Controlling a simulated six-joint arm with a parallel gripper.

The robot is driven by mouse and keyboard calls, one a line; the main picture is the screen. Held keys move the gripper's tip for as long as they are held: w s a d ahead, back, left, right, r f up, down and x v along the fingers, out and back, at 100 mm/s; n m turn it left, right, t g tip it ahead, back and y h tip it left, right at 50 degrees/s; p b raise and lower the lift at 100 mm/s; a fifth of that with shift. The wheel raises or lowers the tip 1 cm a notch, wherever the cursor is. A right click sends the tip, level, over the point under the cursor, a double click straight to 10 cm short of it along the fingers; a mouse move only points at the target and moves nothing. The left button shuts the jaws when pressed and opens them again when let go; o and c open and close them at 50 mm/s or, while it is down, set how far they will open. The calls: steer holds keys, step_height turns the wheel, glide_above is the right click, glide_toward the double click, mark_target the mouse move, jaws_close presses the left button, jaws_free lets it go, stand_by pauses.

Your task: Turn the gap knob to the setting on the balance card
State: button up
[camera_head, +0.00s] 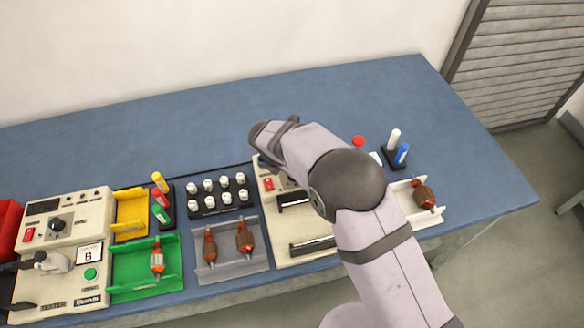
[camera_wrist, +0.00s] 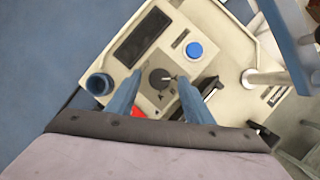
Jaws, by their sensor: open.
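A dark round knob (camera_wrist: 160,78) with a light pointer mark shows in the wrist view, on the panel of the right-hand machine. The pointer points right in that view; the scale marks around it are too small to read. My gripper (camera_wrist: 158,84) is open, with its blue fingertips on either side of the knob; I cannot tell whether they touch it. In the head view my arm hides this knob and the gripper's tips. A white card marked B (camera_head: 89,254) stands on the left-hand machine; I cannot tell whether it is the balance card.
The panel also has a dark display (camera_wrist: 142,37) and a blue button (camera_wrist: 195,50). Left of the right-hand machine are a grey tray (camera_head: 240,271), a green tray (camera_head: 122,281) and a rack of white-capped pieces (camera_head: 218,196). The back of the blue table (camera_head: 200,120) is clear.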

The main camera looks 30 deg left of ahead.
steer(key=shift+w+f, duration=0.15)
steer(key=shift+f, duration=0.15)
steer(key=shift+c, duration=0.6)
steer(key=c, duration=0.9)
steer(key=shift+m, duration=0.3)
steer(key=m, duration=0.1)
steer(key=m+h+b, duration=0.1)
steer(key=m, duration=0.1)
steer(key=m+b, duration=0.1)
steer(key=shift+a+f+g+h, duration=0.1)
steer(key=shift+a+g+h, duration=0.2)
steer(key=shift+h, duration=0.1)
steer(key=shift+w+m+g+h+b, duration=0.1)
steer(key=shift+m+g+h+b, duration=0.3)
steer(key=shift+m, duration=1.8)
steer(key=shift+r, duration=0.2)
